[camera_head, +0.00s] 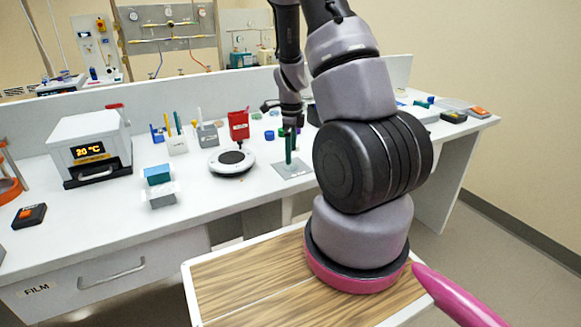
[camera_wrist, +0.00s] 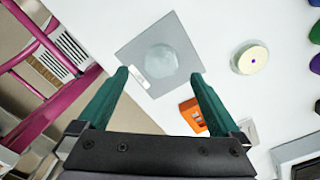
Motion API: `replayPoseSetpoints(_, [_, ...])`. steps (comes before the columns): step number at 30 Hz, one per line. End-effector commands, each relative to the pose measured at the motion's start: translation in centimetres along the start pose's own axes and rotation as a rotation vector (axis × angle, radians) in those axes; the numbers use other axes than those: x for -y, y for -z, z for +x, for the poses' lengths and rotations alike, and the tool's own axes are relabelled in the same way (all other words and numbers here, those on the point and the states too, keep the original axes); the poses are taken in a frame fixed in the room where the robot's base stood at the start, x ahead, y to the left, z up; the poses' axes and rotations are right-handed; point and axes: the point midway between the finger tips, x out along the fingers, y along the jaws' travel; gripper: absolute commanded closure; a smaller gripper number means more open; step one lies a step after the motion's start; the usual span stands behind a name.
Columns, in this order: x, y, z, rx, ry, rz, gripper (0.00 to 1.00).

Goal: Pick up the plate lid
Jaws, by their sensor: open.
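A clear round lid-like disc (camera_wrist: 162,60) lies on a grey square mat (camera_wrist: 133,47) in the wrist view, with a small white label strip beside it. I take the disc to be the plate lid. My gripper (camera_wrist: 160,75) is open and empty, its two green fingers pointing down at the mat, one tip on each side of the disc's near edge in the picture. In the head view my gripper (camera_head: 290,147) is above the same grey mat (camera_head: 290,170) on the white bench; the disc cannot be made out there.
A cream round disc (camera_wrist: 250,58) and an orange block (camera_wrist: 192,116) lie near the mat. In the head view a white round device (camera_head: 231,162), a red container (camera_head: 238,124) and a teal-topped box (camera_head: 158,175) stand to its left. Bench front is clear.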

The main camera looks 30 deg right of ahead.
Motion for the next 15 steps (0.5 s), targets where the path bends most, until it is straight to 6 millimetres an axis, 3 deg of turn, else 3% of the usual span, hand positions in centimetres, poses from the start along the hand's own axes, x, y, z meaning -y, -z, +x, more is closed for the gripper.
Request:
replayPoseSetpoints(6, [0.1,-0.2,3.3,-0.001,-0.002,0.001,0.0])
replayPoseSetpoints(15, [0.1,-0.3,4.1,0.0,0.0,-0.001,0.0])
